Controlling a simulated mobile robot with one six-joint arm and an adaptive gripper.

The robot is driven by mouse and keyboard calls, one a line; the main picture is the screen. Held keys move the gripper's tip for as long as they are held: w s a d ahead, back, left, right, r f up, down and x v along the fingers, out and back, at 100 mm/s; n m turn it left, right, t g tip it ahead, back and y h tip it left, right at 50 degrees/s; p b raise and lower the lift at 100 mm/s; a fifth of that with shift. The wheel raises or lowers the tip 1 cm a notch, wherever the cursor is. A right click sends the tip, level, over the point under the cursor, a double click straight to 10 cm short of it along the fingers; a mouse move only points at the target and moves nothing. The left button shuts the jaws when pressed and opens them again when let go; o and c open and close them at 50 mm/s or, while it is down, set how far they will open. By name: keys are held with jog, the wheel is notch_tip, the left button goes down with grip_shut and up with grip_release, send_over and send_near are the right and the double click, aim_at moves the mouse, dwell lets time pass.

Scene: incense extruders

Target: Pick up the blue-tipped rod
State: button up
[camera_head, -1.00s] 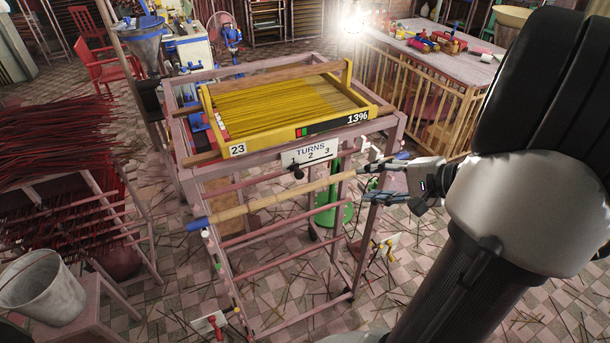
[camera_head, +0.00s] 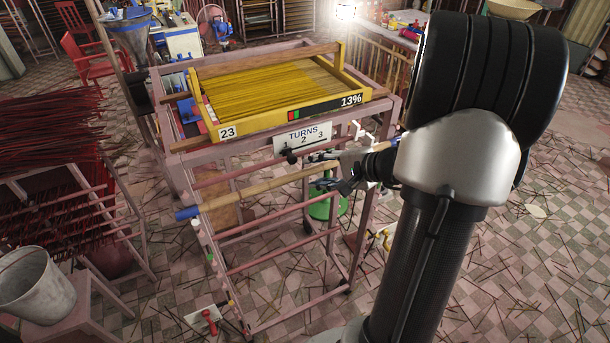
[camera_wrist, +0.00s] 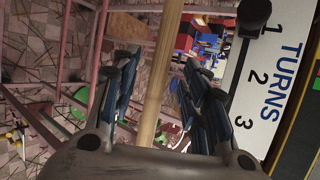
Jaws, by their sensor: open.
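The blue-tipped rod is a long pale wooden rod (camera_head: 250,189) with a blue left end (camera_head: 187,213). It slants across the front of the pink rack, below the tray and the TURNS sign. My gripper (camera_head: 322,171) is at the rod's right part, with its fingers hiding some of it. In the wrist view the rod (camera_wrist: 160,85) runs lengthwise between the two open dark fingers (camera_wrist: 160,62), with gaps on both sides. How deep it lies between them is unclear.
The TURNS sign (camera_head: 303,137) and a black knob (camera_head: 290,156) are close above my gripper. The yellow tray (camera_head: 280,117) of sticks is on the rack (camera_head: 395,108). Red sticks (camera_head: 50,145) and a bucket (camera_head: 35,286) stand left. Scattered sticks cover the floor.

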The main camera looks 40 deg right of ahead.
jog(key=shift+w+a+f, duration=0.1)
jog(key=shift+w+f, duration=0.05)
jog(key=shift+w, duration=0.15)
grip_shut()
dwell(0.4)
